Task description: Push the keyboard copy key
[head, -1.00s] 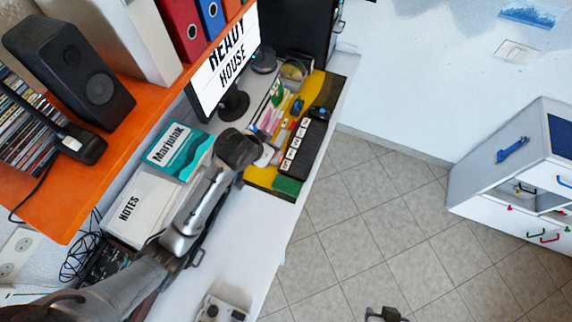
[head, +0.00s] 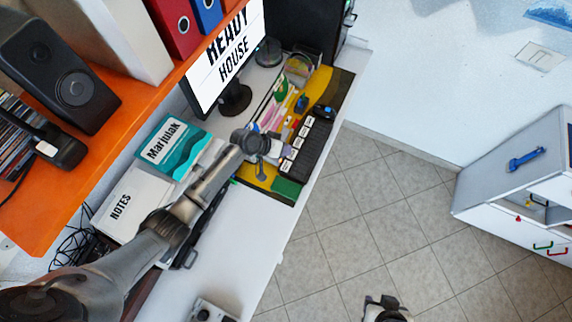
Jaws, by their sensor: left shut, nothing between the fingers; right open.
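The black keyboard (head: 316,146) lies on the yellow and black desk mat. A column of white keys (head: 291,153) runs along its left side; their labels are too small to read, so I cannot tell which is the copy key. My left gripper (head: 279,149) is shut and empty, just left of the white keys over the mat. I cannot tell whether it touches a key, and my wrist hides part of the mat. My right gripper (head: 385,308) is open at the bottom edge, over the floor and away from the desk.
A monitor (head: 228,60) stands behind the mat (head: 258,170) with pens and small items. A teal book (head: 178,150) and a white NOTES box (head: 128,205) lie left of my arm. An orange shelf (head: 130,118) overhangs the desk. White drawers (head: 515,190) stand right, with clear floor between.

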